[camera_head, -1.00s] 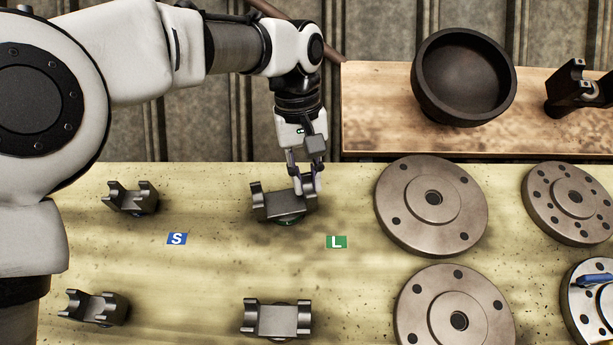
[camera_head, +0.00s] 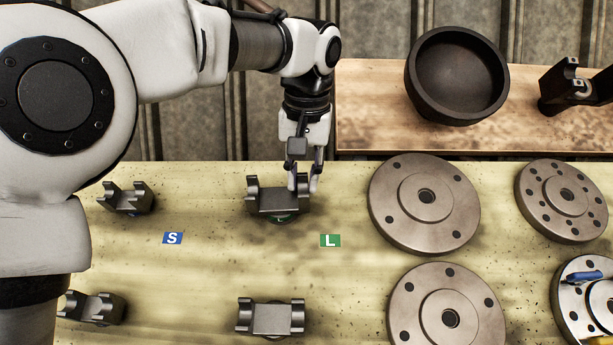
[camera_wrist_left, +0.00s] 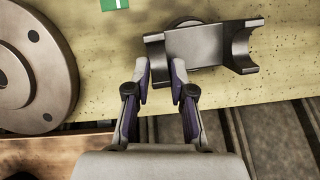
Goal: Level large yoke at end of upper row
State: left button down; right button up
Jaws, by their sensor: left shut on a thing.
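The large yoke (camera_head: 272,203) at the right end of the upper row is dark grey metal, with a raised fork at each end. It sits nearly level in the head view, with a bit of green showing beneath its front. My left gripper (camera_head: 304,188) reaches down from behind and is shut on the yoke's right end. In the left wrist view the yoke (camera_wrist_left: 203,45) lies just beyond the fingers (camera_wrist_left: 161,75), one on each side of its near end. The fingers partly hide that fork in the head view. My right gripper is out of view.
A small yoke (camera_head: 127,198) stands to the left. Another small yoke (camera_head: 93,308) and a large yoke (camera_head: 270,317) form the lower row. Blue S (camera_head: 172,238) and green L (camera_head: 330,241) labels lie between rows. Flanged discs (camera_head: 424,205) stand right; a dark bowl (camera_head: 456,77) is behind.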

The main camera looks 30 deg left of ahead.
pick_arm(q)
jog(key=shift+a, duration=0.1)
dwell(0.5)
jog(key=c, duration=1)
grip_release()
jog(key=shift+o, duration=0.4)
jog(key=shift+a+f, duration=0.2)
jog(key=shift+a, duration=0.45)
jog(key=shift+d, duration=0.45)
jog(key=shift+s+d+r, duration=0.1)
jog(key=shift+r, duration=0.2)
jog(key=v, duration=1.1)
jog(key=shift+r, duration=0.25)
